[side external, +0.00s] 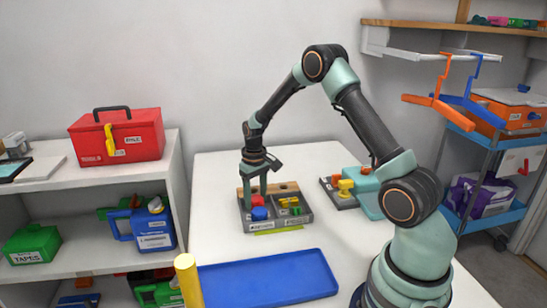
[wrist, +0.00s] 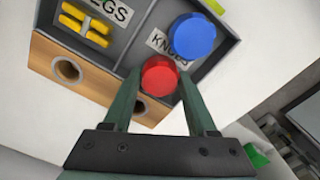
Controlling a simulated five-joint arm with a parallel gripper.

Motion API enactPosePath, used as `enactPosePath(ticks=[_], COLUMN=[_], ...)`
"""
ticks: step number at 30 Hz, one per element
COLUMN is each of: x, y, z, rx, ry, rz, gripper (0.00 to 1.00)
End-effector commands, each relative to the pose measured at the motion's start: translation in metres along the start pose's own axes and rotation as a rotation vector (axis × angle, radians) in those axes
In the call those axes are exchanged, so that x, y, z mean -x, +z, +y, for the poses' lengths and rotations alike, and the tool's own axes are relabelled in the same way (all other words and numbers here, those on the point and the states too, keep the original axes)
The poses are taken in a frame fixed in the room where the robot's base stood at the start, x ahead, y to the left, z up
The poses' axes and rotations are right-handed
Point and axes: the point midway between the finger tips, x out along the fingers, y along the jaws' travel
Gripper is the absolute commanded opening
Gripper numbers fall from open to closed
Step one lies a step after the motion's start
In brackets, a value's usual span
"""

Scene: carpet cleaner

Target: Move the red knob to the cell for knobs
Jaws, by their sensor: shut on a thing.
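The red knob (wrist: 160,76) is between the two fingers of my gripper (wrist: 160,82), which is shut on it. In the side view my gripper (side external: 255,192) points down over the back left of the grey sorting tray (side external: 284,228), with the red knob (side external: 257,201) at its tips. A blue knob (wrist: 193,37) sits in the cell labelled KNOBS (wrist: 160,41), just beside the red knob; it also shows in the side view (side external: 259,213). Whether the red knob touches the cell floor, I cannot tell.
Yellow pegs (wrist: 88,26) lie in the neighbouring cell. A wooden strip with holes (wrist: 95,80) runs along the tray's back edge. A blue tray (side external: 268,278) lies in front, near a yellow cylinder (side external: 188,280). A teal thing (side external: 366,190) stands to the right.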

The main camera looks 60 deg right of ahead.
Motion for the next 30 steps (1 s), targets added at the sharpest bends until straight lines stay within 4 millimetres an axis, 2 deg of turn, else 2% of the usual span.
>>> enactPosePath(ticks=[2,3,4,13,17,20,30], x=[-0.002,-0.003,-0.002,-0.001,0.007,0.021,0.089], y=[0.000,0.000,0.000,0.000,-0.001,-0.001,-0.001], z=[0.000,0.000,0.000,0.000,0.000,0.000,0.000], rx=[0.000,0.000,0.000,0.000,0.000,0.000,0.000], ry=[0.000,0.000,0.000,0.000,0.000,0.001,0.001], rz=[-0.001,-0.001,0.000,0.000,0.003,0.005,0.005], gripper=[0.00,0.61,0.70,0.70,0.70,0.70,0.70])
